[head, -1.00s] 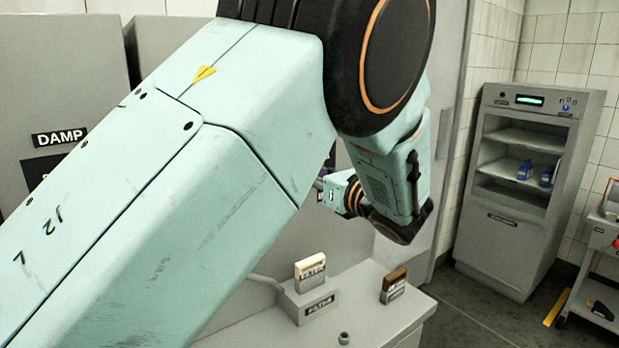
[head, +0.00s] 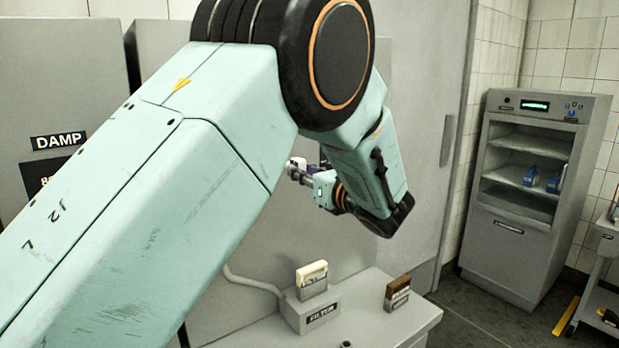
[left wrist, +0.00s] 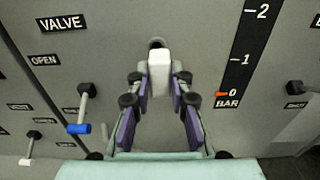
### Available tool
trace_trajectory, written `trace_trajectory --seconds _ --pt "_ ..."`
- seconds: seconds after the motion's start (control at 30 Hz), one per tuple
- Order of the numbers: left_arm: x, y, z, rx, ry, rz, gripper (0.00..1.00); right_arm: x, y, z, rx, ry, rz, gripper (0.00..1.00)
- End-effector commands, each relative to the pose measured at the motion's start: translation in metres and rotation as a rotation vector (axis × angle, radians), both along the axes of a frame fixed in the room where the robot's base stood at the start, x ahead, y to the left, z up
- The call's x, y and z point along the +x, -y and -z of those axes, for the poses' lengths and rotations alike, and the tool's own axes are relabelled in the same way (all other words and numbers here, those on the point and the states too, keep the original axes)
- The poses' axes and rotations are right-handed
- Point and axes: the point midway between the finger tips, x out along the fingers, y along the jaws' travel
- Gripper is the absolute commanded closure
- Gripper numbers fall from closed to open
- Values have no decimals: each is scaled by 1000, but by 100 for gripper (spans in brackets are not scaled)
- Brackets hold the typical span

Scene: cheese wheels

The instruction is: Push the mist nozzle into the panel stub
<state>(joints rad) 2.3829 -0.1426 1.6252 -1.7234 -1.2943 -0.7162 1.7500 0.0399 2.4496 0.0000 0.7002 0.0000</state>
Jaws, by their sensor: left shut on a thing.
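The mist nozzle (left wrist: 159,70) is a small white piece between the purple fingers of my left gripper (left wrist: 161,92), which is shut on it. In the left wrist view a dark round end, seemingly the panel stub (left wrist: 157,43), shows just beyond the nozzle's far end, nearly in line with it. I cannot tell whether they touch. In the head view my left gripper (head: 304,171) is small and partly hidden behind my arm, facing the grey panel. My right gripper is not in view.
The panel has a blue-tipped lever (left wrist: 80,128) and a white-tipped lever (left wrist: 28,160) left of the gripper, and a black BAR scale (left wrist: 240,70) to the right. Below stand a filter block (head: 313,305) and a brown-topped block (head: 398,292) on a grey ledge.

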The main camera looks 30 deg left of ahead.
Motion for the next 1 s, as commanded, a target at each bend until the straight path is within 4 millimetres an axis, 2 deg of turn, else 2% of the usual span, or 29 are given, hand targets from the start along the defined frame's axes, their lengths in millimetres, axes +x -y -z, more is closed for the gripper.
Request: trace_trajectory --seconds 0.3,1.0 --pt "5 -13 0 1 0 -1 100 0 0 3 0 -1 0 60" --pt "6 -13 1 1 0 -1 100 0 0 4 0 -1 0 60"
